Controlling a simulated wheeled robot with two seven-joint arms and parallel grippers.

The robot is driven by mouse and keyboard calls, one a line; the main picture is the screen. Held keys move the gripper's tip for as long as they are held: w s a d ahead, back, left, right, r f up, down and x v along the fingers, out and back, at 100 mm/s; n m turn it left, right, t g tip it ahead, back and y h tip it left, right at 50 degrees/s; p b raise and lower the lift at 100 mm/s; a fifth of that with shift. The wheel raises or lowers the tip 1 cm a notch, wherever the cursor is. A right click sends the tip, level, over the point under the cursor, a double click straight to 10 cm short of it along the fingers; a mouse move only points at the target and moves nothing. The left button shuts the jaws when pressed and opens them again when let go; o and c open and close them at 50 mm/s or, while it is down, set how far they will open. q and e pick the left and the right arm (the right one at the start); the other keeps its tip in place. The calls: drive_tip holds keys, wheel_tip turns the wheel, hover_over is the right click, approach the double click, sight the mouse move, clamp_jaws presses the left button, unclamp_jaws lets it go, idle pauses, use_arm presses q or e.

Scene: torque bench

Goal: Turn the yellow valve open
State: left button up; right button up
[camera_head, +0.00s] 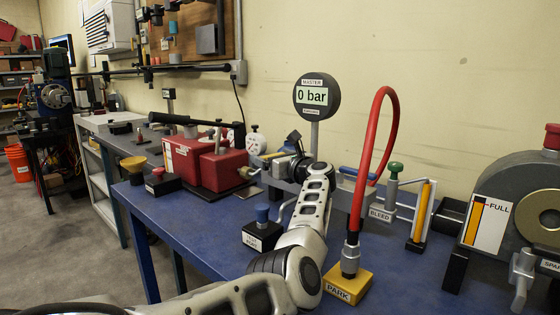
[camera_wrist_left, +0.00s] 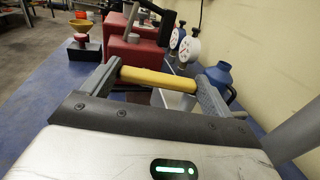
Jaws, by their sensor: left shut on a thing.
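The yellow valve handle (camera_head: 273,154) shows as a short yellow bar near the red pump unit, partly hidden by my gripper in the head view. In the left wrist view the yellow handle (camera_wrist_left: 158,78) lies crosswise between my two fingers. My left gripper (camera_head: 286,161) is shut on it, one finger at each end. The valve's body is mostly hidden behind my gripper. The round master gauge (camera_head: 317,96) behind reads 0 bar. My right gripper is not in view.
A red hose (camera_head: 369,150) arches from a yellow PARK block (camera_head: 348,284) just right of my arm. A green-knobbed BLEED valve (camera_head: 395,170) stands farther right. A blue-knobbed block (camera_head: 263,232) is left of my arm. The blue bench top (camera_head: 190,225) is bare at front left.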

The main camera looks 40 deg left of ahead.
use_arm(q)
drive_tip(key=shift+r, duration=0.2)
drive_tip(key=o, duration=1.2)
drive_tip(key=shift+f, duration=0.1)
drive_tip(key=s+d+r+b, duration=0.2)
drive_tip(key=s+d+r, duration=0.7)
drive_tip(key=r, duration=0.4)
drive_tip(key=shift+s+d, duration=0.2)
drive_tip(key=shift+s, duration=0.55)
drive_tip(key=shift+r, duration=0.1)
